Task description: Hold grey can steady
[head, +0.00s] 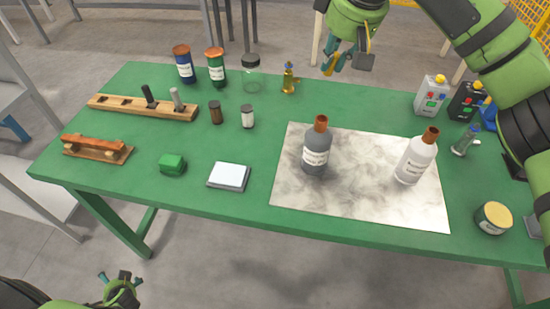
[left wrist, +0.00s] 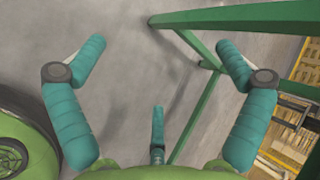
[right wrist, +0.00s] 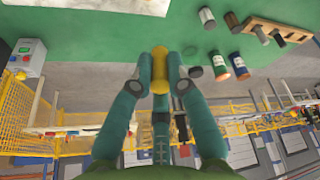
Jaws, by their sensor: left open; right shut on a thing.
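A dark grey bottle-shaped can (head: 317,158) with a brown cap and white label stands upright on the pale stained mat (head: 345,208). No gripper touches it. My right gripper (head: 346,62) is above the table's far edge, well behind the can, and shut on a yellow brass-coloured piece (right wrist: 160,75), mostly covered by the fingers. My left gripper (head: 119,285) is low at the front left, off the table. In the left wrist view its fingers (left wrist: 158,48) are wide apart, with only floor and a green table leg between them.
A white bottle (head: 415,162) stands on the mat right of the can. A brass fitting (head: 289,80), glass jar (head: 252,76) and two capped jars (head: 216,72) line the back. A yellow-lidded tin (head: 493,220) is at front right.

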